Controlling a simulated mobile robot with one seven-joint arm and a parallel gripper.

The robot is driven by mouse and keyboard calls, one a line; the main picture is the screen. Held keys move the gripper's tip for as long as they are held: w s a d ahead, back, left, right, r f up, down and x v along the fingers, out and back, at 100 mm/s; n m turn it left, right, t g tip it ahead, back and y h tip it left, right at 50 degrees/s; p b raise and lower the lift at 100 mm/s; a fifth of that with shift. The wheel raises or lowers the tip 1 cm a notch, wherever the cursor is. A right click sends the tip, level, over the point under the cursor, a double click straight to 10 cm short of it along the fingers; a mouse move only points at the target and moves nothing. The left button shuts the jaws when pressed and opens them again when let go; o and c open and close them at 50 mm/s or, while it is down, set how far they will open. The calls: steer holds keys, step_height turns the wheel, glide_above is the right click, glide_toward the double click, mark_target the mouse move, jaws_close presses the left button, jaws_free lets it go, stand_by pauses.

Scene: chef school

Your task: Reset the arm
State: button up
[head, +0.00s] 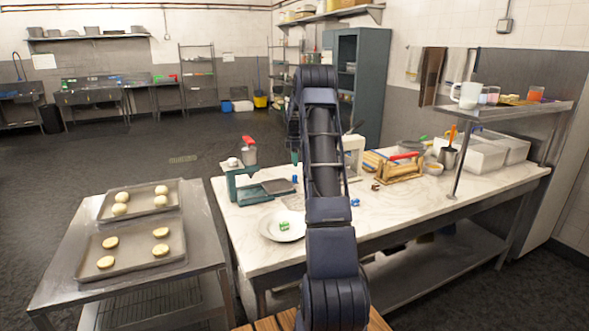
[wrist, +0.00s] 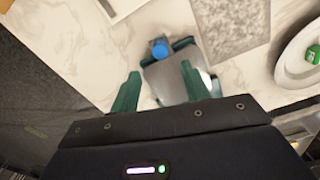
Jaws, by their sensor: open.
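My arm rises through the middle of the head view and folds down on its far side, over the marble-topped counter (head: 400,205). My gripper (wrist: 157,82) shows in the wrist view with two green fingers spread apart and nothing held between them. Beyond the fingertips are a grey flat plate and a small blue-topped item (wrist: 158,49); the distance to them is hard to judge. In the head view the gripper is mostly hidden by my arm.
A white plate (head: 270,228) with a small green-marked item lies left of my arm. Trays of buns (head: 95,265) are on the left table. A raised shelf (head: 500,112) with cups is at right.

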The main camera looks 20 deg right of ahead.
steer(key=shift+r, duration=0.75)
steer(key=s+a+r+m+t, duration=0.1)
steer(key=s+a+r+m, duration=0.3)
steer(key=s+a+r, duration=0.55)
steer(key=s+a+r+m+t, duration=0.1)
steer(key=s+a+r+m, duration=0.2)
steer(key=s+a+r, duration=0.65)
steer(key=s+a+f+m+t, duration=0.1)
steer(key=s+a+m, duration=0.1)
steer(key=s, duration=0.9)
steer(key=s+a+f+m, duration=0.1)
steer(key=s+a+m, duration=0.1)
steer(key=s, duration=1)
steer(key=s+a+f+m+t, duration=0.1)
steer(key=s+m, duration=0.3)
steer(key=s, duration=0.8)
steer(key=shift+a+f+t, duration=0.3)
steer(key=shift+a+f, duration=0.1)
steer(key=shift+a, duration=0.25)
